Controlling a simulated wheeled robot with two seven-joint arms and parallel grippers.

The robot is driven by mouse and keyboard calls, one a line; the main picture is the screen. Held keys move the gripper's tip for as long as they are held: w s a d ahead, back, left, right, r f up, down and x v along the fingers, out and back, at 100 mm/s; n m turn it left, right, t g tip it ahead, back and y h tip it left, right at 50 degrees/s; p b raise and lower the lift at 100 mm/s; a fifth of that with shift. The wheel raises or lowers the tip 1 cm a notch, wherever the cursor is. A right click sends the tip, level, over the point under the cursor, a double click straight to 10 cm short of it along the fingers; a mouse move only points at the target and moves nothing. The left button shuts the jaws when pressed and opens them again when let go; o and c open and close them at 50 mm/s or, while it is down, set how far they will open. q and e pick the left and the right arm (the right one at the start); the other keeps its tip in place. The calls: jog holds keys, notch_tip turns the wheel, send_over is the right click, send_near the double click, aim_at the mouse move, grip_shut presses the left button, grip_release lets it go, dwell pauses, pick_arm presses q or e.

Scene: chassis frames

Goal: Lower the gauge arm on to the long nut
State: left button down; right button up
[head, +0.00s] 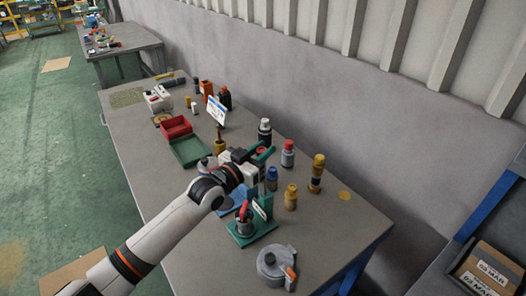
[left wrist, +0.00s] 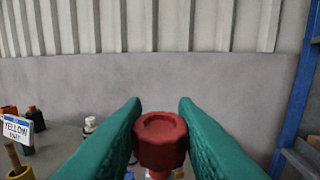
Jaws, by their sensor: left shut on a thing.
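My left gripper (head: 264,149) reaches in over the middle of the bench with its two green fingers (left wrist: 158,115) closed on a red knob-like piece (left wrist: 160,140). The fingers touch it on both sides. What lies under the red piece is mostly hidden; a bit of white shows below it. A green-based fixture (head: 248,233) stands nearer, with a grey cup, a red piece and a small label plate on it. I cannot tell for sure which item is the gauge arm or the long nut. My right gripper is not in view.
Bottles stand close right of the gripper: red-topped (head: 288,154), blue (head: 272,178), yellow (head: 291,197) and a tall yellow-topped one (head: 317,173). A grey round pot (head: 272,266) is at the front. Red bin (head: 176,127), green tray (head: 190,150) and label sign (head: 217,110) are left.

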pick_arm(q)
jog(key=s+a+f+n+t+h+b, duration=0.2)
jog(key=s+a+t+b, duration=0.3)
jog(key=b, duration=1)
jog(key=shift+a+f+n+t+h, duration=0.35)
jog(key=shift+a+f+h, duration=0.3)
jog(key=shift+a, duration=0.65)
jog(key=c, duration=1.1)
grip_release()
jog(key=shift+c, duration=0.2)
jog(key=shift+s+f, duration=0.1)
jog(key=b+v, duration=0.3)
jog(key=v, duration=0.9)
